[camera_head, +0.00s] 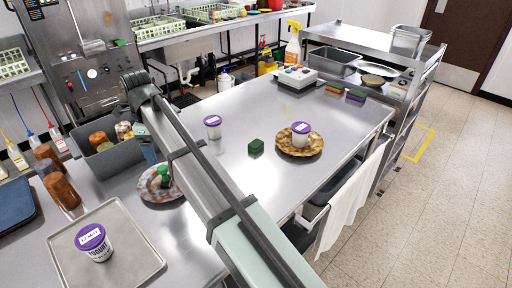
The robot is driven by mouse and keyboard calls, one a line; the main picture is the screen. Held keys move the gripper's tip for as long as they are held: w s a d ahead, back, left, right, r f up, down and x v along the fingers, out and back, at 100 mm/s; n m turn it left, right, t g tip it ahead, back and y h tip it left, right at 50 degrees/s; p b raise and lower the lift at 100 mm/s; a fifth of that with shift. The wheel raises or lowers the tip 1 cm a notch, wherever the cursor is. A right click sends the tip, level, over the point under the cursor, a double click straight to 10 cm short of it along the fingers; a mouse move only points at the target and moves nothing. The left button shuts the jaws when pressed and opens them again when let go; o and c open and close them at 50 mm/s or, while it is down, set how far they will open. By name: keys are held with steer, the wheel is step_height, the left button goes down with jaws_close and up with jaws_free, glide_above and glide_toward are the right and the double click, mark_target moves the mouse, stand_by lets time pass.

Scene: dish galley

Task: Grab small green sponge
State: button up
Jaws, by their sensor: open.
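A small dark green sponge (256,147) lies on the steel table, between a purple-lidded tub (213,126) and a brown patterned plate (300,145). It stands clear of both. Another purple-lidded tub (300,133) stands on that plate. My arm crosses the foreground from bottom right to upper left, passing left of the sponge in the picture. Its far end shows dark parts, but I cannot make out any gripper fingers.
Two sponge stacks, green-topped (334,87) and darker (356,95), lie at the table's far right end. A spray bottle (293,48) and white device (297,78) stand at the back. A tray (140,262) at front left bears a purple-lidded tub (94,244). The table around the sponge is clear.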

steer(key=shift+c, duration=0.3)
steer(key=w+d+m, duration=0.2)
steer(key=w+d, duration=0.3)
steer(key=d, duration=0.3)
steer(key=w+d+m, duration=0.1)
steer(key=w+d, duration=0.5)
steer(key=d, duration=0.2)
steer(key=n, duration=1.3)
glide_above(256, 143)
steer(key=f, duration=0.7)
steer(key=shift+s+f, duration=0.2)
steer(key=shift+s, duration=0.2)
steer(key=shift+w+f, duration=0.2)
steer(key=shift+f, duration=1.2)
steer(key=shift+w+f, duration=0.15)
steer(key=shift+f, duration=1.2)
steer(key=c, duration=1.1)
